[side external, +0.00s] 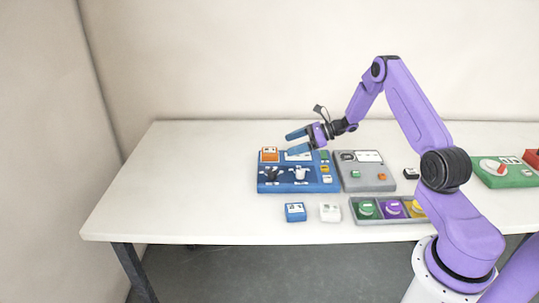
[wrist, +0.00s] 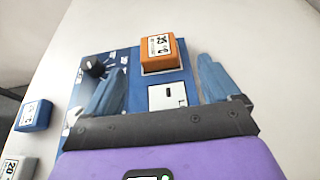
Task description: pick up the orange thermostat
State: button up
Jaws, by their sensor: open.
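The orange thermostat (wrist: 161,52) is a small block with a white, black-marked face. It sits on the far end of a blue panel (wrist: 117,58) in the wrist view. In the side external view the thermostat (side external: 269,154) is at the back left corner of the blue panel (side external: 298,187). My gripper (side external: 292,143) is open and empty above the panel's back part. In the wrist view the fingers of my gripper (wrist: 161,80) are spread wide, with the thermostat ahead, roughly between and beyond their tips. I cannot tell the exact height gap.
A blue block (side external: 295,212) and a white block (side external: 330,212) stand in front of the panel. A grey panel (side external: 367,182) adjoins its right side. A tray (side external: 386,220) of coloured knobs lies in front. The table's left part is clear.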

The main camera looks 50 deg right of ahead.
aim_at(273, 151)
jog(key=shift+x, duration=3.85)
jog(key=shift+s+a, duration=0.1)
jog(key=shift+c, duration=0.3)
jog(key=c, duration=1.1)
jog(key=shift+c, duration=0.2)
